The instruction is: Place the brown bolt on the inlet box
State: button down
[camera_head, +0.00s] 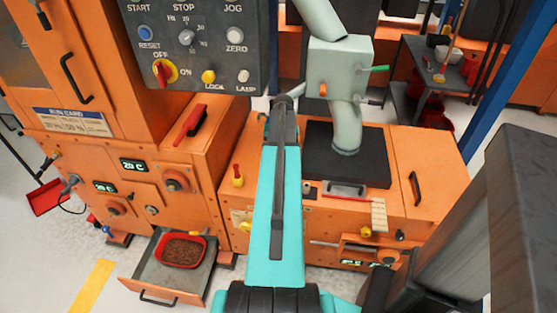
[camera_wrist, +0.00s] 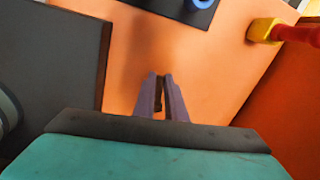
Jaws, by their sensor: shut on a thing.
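My gripper (camera_wrist: 160,78) is in the wrist view, its two purple-grey fingers close together over an orange surface. A small dark brown thing (camera_wrist: 158,98), apparently the brown bolt, shows between the fingers and is mostly hidden by them. In the head view my teal arm reaches forward and hides the bolt. An orange cabinet (camera_head: 437,150) with a black plate (camera_head: 318,140) on top stands right of the arm. A grey-green box (camera_head: 338,62) with a pipe stands on that plate. I cannot tell which of these parts is the inlet box.
A control panel (camera_head: 200,65) with knobs hangs at upper left. A red-and-yellow handle (camera_head: 237,176) stands left of my arm; a similar one (camera_wrist: 268,30) shows in the wrist view. An open drawer (camera_head: 140,277) holds a red tray (camera_head: 206,250) of brown grains. A blue post is at right.

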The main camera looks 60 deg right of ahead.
jog(key=shift+f, duration=0.9)
jog(key=shift+f, duration=0.1)
jog(key=c, duration=1.8)
grip_release()
notch_tip(320, 180, up, 12)
jog(key=shift+s+d, duration=0.2)
jog(key=shift+s, duration=0.15)
jog(key=shift+r, duration=0.2)
notch_tip(320, 180, up, 9)
jog(key=p, duration=0.9)
jog(key=shift+p, duration=0.3)
jog(key=shift+r, duration=0.2)
